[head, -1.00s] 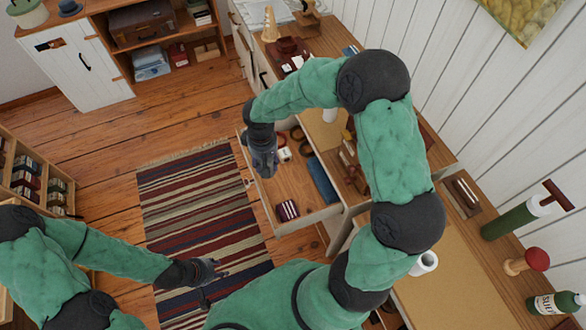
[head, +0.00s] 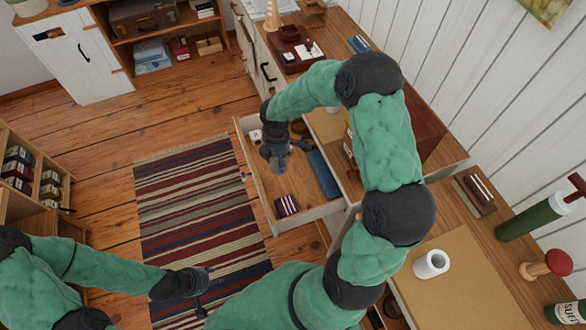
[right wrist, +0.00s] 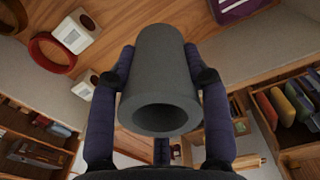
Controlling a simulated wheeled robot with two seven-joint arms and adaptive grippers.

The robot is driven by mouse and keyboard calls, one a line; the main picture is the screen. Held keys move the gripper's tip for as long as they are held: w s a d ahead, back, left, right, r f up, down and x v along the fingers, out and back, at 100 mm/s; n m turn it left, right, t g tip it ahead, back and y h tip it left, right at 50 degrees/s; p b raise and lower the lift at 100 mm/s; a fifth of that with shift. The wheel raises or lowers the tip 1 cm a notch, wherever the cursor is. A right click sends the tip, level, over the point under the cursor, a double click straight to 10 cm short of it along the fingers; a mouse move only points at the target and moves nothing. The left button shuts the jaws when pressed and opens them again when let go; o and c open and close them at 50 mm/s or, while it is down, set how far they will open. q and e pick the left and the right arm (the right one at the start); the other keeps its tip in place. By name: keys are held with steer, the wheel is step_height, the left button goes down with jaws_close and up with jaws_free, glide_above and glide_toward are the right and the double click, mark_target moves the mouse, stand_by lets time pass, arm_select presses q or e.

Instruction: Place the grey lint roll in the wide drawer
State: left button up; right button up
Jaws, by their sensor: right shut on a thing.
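The grey lint roll (right wrist: 160,75) is a hollow grey tube held between the two fingers of my right gripper in the right wrist view. In the head view my right gripper (head: 280,160) hangs over the open wide drawer (head: 256,185), and I cannot clearly make out the roll there. The drawer holds a dark red striped bundle (head: 286,205), a long blue item (head: 323,174) and a small white item (head: 255,136). The roll is above the drawer floor. My left gripper (head: 203,288) is low over the striped rug, and its finger opening is unclear.
The desk with a tan mat (head: 450,285) and a white roll (head: 431,264) on it is at right. A green cylinder (head: 524,218) and a red-topped stand (head: 546,264) are near the wall. The striped rug (head: 195,200) lies left of the drawer.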

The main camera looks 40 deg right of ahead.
step_height(320, 180, down, 9)
steer(key=b, duration=0.3)
steer(key=shift+f, duration=0.2)
steer(key=o, duration=1.2)
steer(key=shift+c, duration=0.2)
step_height(320, 180, up, 12)
steer(key=p, duration=0.4)
steer(key=shift+r+p, duration=0.2)
steer(key=shift+p, duration=0.1)
